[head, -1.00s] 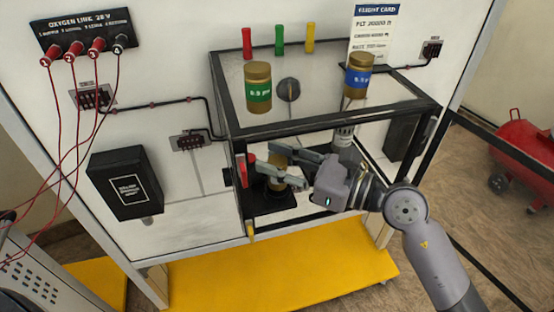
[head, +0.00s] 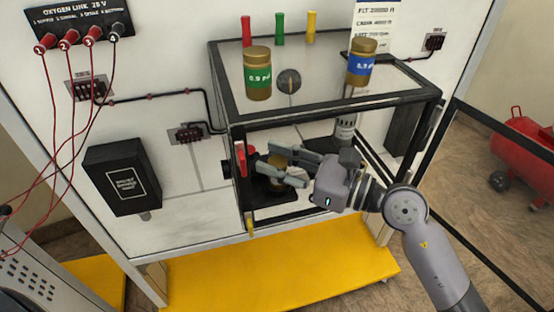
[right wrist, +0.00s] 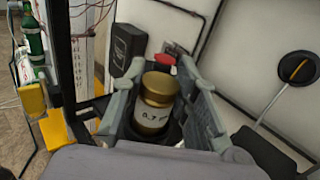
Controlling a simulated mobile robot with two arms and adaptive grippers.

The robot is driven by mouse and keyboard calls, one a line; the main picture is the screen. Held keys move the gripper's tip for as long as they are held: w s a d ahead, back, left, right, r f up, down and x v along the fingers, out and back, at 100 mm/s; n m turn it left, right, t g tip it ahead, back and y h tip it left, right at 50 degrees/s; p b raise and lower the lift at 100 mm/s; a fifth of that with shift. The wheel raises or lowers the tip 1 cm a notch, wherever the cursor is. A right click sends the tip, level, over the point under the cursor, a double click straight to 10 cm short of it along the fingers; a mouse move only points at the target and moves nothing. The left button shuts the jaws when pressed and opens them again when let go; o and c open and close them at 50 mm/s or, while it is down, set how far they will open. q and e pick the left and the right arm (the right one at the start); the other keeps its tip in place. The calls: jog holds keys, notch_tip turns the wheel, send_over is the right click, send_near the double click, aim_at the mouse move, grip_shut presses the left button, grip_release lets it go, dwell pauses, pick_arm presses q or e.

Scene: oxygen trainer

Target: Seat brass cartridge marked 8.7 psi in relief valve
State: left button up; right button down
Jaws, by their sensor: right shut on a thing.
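My right gripper (head: 271,164) is shut on a brass cartridge (head: 276,181) inside the glass-topped case. The right wrist view shows this cartridge (right wrist: 157,101) upright between the two fingers, with a white label that seems to read 8.7 psi; its first digit is unclear. A dark round seat (right wrist: 176,133) shows around and below its lower part. I take this as the relief valve, on the black block (head: 262,196) in the head view. The cartridge's bottom is hidden, so I cannot tell how deep it sits. My left gripper is not in view.
A green-labelled cartridge (head: 257,74) and a blue-labelled one (head: 361,62) stand on the case top (head: 315,84). The case's dark frame (head: 335,117) runs above my right gripper. A red part (head: 241,159) is by the left post. A black box (head: 122,178) hangs left.

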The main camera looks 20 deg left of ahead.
aim_at(286, 168)
jog(key=shift+f, duration=0.25)
jog(key=c, duration=1.2)
grip_release()
jog(key=d, duration=0.5)
jog(key=s+d, duration=0.1)
jog(key=d, duration=0.1)
jog(key=shift+s+d, duration=0.1)
jog(key=shift+d, duration=0.15)
